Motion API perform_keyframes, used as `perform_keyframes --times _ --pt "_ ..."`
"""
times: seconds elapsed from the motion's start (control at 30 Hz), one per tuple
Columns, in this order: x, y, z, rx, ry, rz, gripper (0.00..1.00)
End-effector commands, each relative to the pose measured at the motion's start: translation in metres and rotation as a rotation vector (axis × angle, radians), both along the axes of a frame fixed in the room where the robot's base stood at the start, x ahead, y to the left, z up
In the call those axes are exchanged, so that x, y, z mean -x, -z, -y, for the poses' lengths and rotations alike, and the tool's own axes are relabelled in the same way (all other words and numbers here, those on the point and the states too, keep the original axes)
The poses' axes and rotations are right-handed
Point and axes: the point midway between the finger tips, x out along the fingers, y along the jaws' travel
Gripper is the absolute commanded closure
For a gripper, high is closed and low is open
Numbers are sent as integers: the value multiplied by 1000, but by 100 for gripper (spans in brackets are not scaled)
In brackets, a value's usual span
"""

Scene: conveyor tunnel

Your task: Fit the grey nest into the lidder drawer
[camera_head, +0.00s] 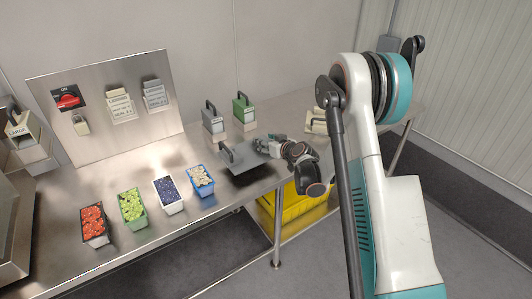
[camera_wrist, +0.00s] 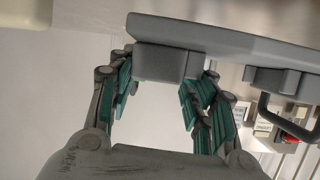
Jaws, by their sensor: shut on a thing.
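The grey nest (camera_head: 240,158) appears as a flat grey plate with a dark handle, held over the steel bench near its front edge. My gripper (camera_head: 264,148) is at its right side, shut on it. In the wrist view, the nest (camera_wrist: 240,40) spans the top, and its grey block sits between the green-padded fingers of my gripper (camera_wrist: 165,72). Its dark handle shows at the right there. I cannot clearly make out the lidder drawer; a steel machine (camera_head: 12,235) is cut off at the left edge.
Several fruit punnets, including red (camera_head: 94,222) and blue-rimmed (camera_head: 200,181), stand left of the nest on the bench (camera_head: 170,240). Grey (camera_head: 213,122) and green (camera_head: 244,112) handled blocks stand behind. A yellow crate (camera_head: 300,207) is underneath. An upright steel panel (camera_head: 90,130) stands behind the punnets.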

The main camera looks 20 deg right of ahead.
Motion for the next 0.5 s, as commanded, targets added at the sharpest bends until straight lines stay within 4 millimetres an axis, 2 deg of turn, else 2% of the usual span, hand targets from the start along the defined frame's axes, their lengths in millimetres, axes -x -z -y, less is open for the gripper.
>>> perform_keyframes --times 0.27,0.5 --pt "0 37 0 -1 0 1 100" --pt "0 39 0 -1 0 1 100"
